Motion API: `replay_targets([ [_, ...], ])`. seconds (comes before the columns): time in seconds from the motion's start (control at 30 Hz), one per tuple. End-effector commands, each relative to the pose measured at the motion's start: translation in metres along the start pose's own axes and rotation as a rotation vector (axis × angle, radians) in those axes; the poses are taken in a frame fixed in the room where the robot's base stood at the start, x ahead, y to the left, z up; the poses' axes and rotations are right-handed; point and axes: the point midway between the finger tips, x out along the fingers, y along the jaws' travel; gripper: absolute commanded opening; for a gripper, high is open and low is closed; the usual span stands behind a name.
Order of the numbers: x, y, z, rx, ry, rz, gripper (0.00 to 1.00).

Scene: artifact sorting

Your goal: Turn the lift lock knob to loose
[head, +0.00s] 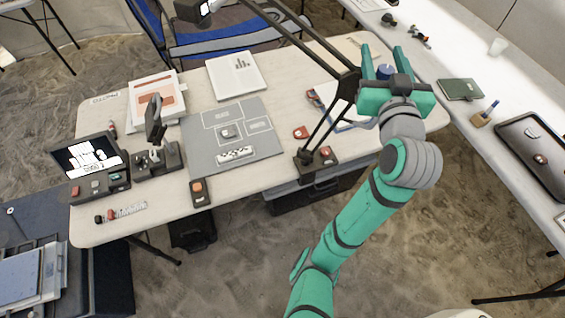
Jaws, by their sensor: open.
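My teal gripper (384,57) is open over the right end of the near table, its two fingers pointing away from me. A dark blue round piece (385,72) shows between the fingers; I cannot tell whether they touch it. A black jointed stand (343,88) rises beside the gripper's left side from a dark base (317,158) with small red parts. A small black device on a stand (156,135) is at the table's left. No knob can be clearly picked out as the lift lock, and its setting cannot be read.
The near table (250,185) holds a grey mat (205,160), a small screen unit (88,155), papers (237,76) and a clipboard (335,100) partly behind the stand. A second table (480,55) at the right holds a green book (460,89) and a dark tray (540,145).

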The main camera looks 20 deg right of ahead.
Motion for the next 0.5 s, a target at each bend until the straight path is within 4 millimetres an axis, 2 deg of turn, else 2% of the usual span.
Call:
replay_targets([
  [0.5, -0.0008, 0.0087, 0.0003, -0.001, -0.001, 0.267, 0.45],
])
